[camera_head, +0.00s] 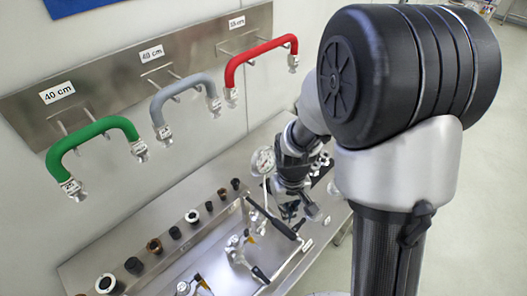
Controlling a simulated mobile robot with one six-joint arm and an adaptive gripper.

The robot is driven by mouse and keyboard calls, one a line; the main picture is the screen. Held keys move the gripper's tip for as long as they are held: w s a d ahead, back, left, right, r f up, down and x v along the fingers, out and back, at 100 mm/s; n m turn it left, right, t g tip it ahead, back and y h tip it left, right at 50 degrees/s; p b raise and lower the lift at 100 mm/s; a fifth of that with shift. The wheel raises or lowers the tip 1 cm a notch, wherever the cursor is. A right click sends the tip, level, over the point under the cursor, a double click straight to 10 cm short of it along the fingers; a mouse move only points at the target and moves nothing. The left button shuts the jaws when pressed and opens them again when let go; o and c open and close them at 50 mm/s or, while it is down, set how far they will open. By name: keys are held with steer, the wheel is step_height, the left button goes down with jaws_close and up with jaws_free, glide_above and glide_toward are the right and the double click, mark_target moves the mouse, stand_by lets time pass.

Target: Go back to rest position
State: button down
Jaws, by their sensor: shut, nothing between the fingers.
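My arm rises at the right of the head view and reaches back over the steel workbench (105,262). My gripper (303,212) hangs at the arm's far end, above the right part of the bench. It is small and dark here; its fingers are shut with nothing between them. A white round gauge (263,160) shows just left of the gripper; I cannot tell how close the two are. My large black joint and grey link hide the scene behind them at the right.
Green (92,132), grey (181,86) and red (259,52) hoses hang on a steel wall panel (112,72). Dark and metal fittings (154,246) stand in a row on the bench. Valves with black handles (237,246) sit in a recessed basin. Floor (497,170) is clear at right.

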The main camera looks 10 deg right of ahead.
steer(key=shift+b, duration=0.45)
steer(key=shift+r+b, duration=0.3)
steer(key=shift+b, duration=0.45)
steer(key=s+r+m+t+b, duration=0.1)
steer(key=s+t+b, duration=0.3)
steer(key=s+b, duration=1.1)
steer(key=b, duration=0.2)
steer(key=shift+r+t+b, duration=0.3)
steer(key=shift+r+b, duration=0.05)
steer(key=shift+b, duration=0.05)
